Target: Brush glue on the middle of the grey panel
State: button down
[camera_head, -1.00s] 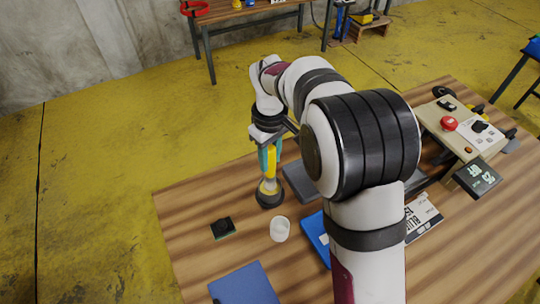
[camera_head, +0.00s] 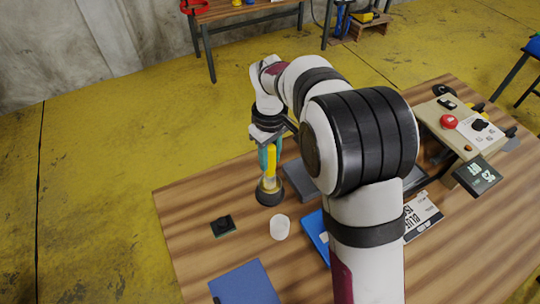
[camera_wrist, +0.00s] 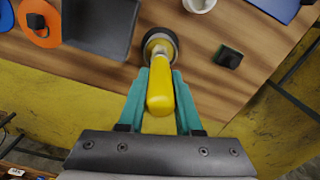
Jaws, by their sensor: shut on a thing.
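A tool with a yellow handle (camera_wrist: 160,88) stands upright on the table, with a pale collar and a dark round lower end (camera_head: 269,196). I cannot tell whether that lower end is bristles or a holder. My gripper (camera_head: 269,158) is shut on the yellow handle, its teal fingers on either side of it in the wrist view (camera_wrist: 160,98). The grey panel (camera_wrist: 103,28) lies flat beside the tool; in the head view a part of it (camera_head: 299,180) shows and my arm hides the rest. Its bare surface shows no clear glue.
A white cup (camera_head: 280,227) stands near the tool. A small dark block on a green base (camera_head: 223,226) and a blue pad (camera_head: 243,284) lie closer to the front. A machine with a red button (camera_head: 448,121) stands at right. An orange piece (camera_wrist: 38,22) lies past the panel.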

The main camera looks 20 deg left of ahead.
aim_at(270, 146)
jog(key=shift+f, duration=0.1)
jog(key=shift+r, duration=3.6)
